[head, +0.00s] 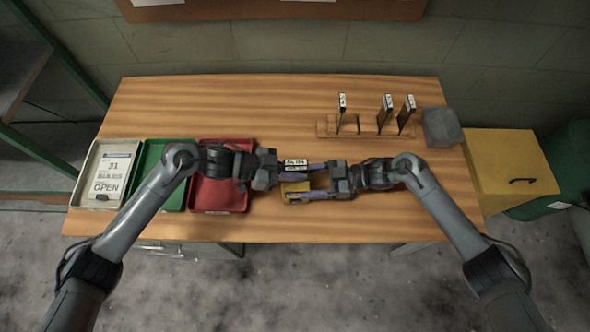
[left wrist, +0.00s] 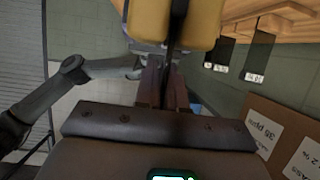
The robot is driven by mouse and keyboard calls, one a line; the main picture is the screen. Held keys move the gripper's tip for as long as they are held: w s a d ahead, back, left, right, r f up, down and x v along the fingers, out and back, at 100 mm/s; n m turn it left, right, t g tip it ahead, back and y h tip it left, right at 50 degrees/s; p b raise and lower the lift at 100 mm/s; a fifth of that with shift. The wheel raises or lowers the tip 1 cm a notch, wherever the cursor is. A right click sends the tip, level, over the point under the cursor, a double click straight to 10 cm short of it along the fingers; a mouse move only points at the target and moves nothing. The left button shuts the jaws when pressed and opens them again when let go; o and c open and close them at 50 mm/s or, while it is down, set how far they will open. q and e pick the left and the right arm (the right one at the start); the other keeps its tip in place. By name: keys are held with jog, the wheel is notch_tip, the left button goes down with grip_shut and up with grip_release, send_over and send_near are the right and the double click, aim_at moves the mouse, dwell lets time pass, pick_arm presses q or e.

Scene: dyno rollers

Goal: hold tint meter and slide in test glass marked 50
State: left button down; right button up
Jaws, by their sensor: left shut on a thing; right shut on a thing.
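The yellow tint meter (head: 294,187) is held above the front middle of the table. My right gripper (head: 308,182) is shut on it, its purple fingers along either side. In the left wrist view the meter (left wrist: 203,22) shows as two yellow parts with a dark gap between them. My left gripper (left wrist: 167,82) is shut on a thin dark test glass (left wrist: 173,35), seen edge-on in line with that gap. How deep it sits is hidden. A white label (head: 296,162) shows between the grippers, too small to read surely.
A wooden rack (head: 325,129) with several upright labelled glasses (head: 388,106) stands at the back right, beside a grey block (head: 441,127). Red (head: 219,202), green (head: 152,200) and pale (head: 85,170) trays line the left. The table's back middle is clear.

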pick_arm(q)
jog(key=shift+f, duration=0.25)
